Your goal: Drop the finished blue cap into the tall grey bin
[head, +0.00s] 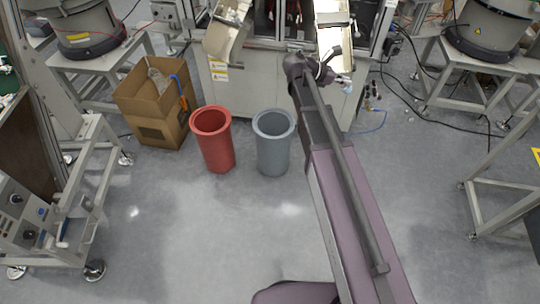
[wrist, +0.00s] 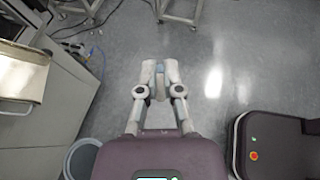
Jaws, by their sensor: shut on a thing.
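My gripper (wrist: 160,72) is shut on the small light-blue cap (wrist: 160,83), which is partly hidden between the fingers in the wrist view. In the head view the gripper (head: 342,82) is at the far end of my arm, in front of the machine, with the pale blue cap (head: 347,89) at its tip. The tall grey bin (head: 273,152) stands on the floor to the left of my arm and nearer to me than the gripper. Its rim (wrist: 71,154) shows at the lower left of the wrist view, partly hidden by my wrist. The gripper is not over the bin.
A red bin (head: 217,150) stands just left of the grey one. A cardboard box (head: 160,131) is farther left. The machine cabinet (head: 235,98) is close behind the bins. Cables (head: 412,110) lie on the floor at right. Floor in front of the bins is clear.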

